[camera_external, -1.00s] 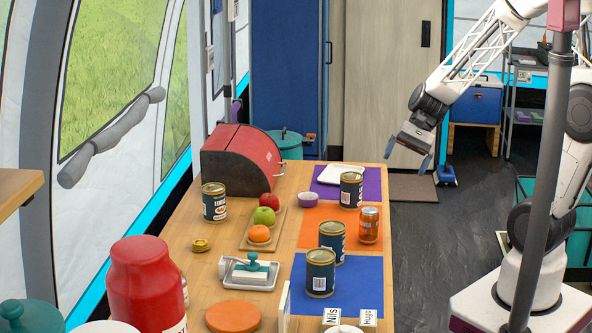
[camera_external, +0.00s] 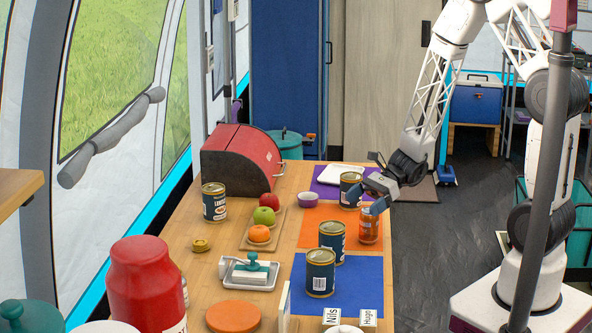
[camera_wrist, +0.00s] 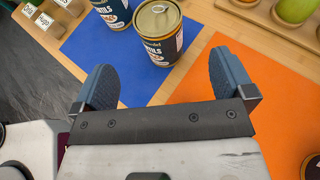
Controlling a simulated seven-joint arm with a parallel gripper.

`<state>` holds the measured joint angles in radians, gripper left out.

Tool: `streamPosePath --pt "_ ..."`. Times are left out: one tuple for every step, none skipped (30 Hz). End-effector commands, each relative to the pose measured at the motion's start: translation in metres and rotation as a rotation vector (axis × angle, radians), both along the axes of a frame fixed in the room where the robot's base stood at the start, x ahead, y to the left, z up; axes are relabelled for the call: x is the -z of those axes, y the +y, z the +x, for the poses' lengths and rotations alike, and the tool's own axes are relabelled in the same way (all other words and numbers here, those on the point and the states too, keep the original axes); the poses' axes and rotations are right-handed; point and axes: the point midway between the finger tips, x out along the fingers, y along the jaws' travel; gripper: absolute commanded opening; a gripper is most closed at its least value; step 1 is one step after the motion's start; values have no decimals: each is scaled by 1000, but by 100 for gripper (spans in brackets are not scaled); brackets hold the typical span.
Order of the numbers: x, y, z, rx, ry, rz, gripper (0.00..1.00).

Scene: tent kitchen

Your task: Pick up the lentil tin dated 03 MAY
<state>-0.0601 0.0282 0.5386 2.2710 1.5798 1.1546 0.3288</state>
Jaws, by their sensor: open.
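Several dark blue tins with gold lids stand on the counter. One stands on the blue mat (camera_external: 320,272), one behind it at the blue and orange mats' border (camera_external: 332,232), one on the purple mat (camera_external: 348,180), and one at left (camera_external: 214,203). No date is readable. In the wrist view, a tin with lettering ending in "TILS" (camera_wrist: 160,28) stands ahead of the fingers, with a second tin (camera_wrist: 113,10) to its left. My gripper (camera_external: 367,199) is open and empty beside the purple-mat tin, above the orange jar; its fingers also show in the wrist view (camera_wrist: 162,65).
An orange jar (camera_external: 369,231) stands close below my gripper. A fruit board (camera_external: 250,238), a butter dish (camera_external: 250,273) and a red bread bin (camera_external: 243,160) are to the left. Name cards (camera_external: 331,317) stand at the front. The blue mat's right part is bare.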

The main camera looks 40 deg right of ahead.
Motion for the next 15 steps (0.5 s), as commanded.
streamPosePath --pt "1 0 0 3 2 1 100" --pt "1 0 1 3 2 1 100" --pt "1 0 0 3 2 1 100" --pt "0 0 0 3 2 1 100" --pt "0 0 0 3 2 1 100" --pt "0 0 0 3 1 1 100" --pt "0 0 0 2 1 1 100" --pt "0 0 0 2 1 1 100" --pt "0 0 0 2 1 1 100" --pt "0 0 0 2 1 1 100" --pt "0 1 0 2 1 1 100" --pt "1 1 0 2 1 1 100" --pt "1 2 0 1 2 1 100" --pt "1 3 0 1 2 1 100" --pt "2 4 0 1 2 1 100"
